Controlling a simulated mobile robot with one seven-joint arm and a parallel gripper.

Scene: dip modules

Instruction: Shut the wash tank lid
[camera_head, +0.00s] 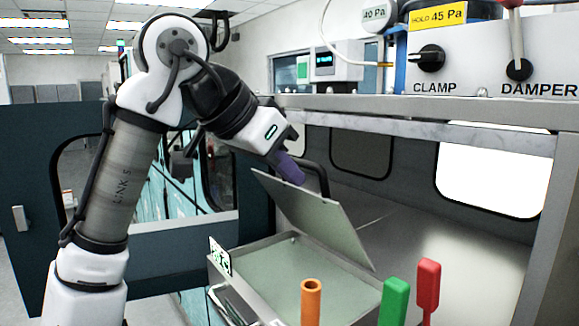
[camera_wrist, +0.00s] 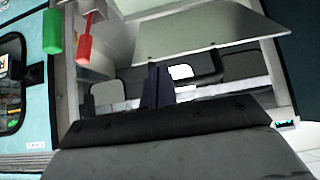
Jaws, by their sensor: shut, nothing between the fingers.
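The wash tank (camera_head: 290,265) is a shallow metal box in the lower middle of the head view, with a pale green inside. Its flat grey-green lid (camera_head: 318,218) stands steeply raised at the tank's far right side, leaving the top open. The lid also shows in the wrist view (camera_wrist: 205,35), across the upper middle. My gripper (camera_head: 292,172) has purple fingers, shut and empty, at the lid's upper edge in the head view. In the wrist view the fingers (camera_wrist: 154,82) reach to the lid's near edge. I cannot tell whether they touch it.
Orange (camera_head: 311,300), green (camera_head: 394,300) and red (camera_head: 428,285) handles stand upright in front of the tank. A metal frame beam (camera_head: 400,128) runs above and behind, under a panel with CLAMP (camera_head: 431,58) and DAMPER (camera_head: 519,69) controls. The bench right of the lid is clear.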

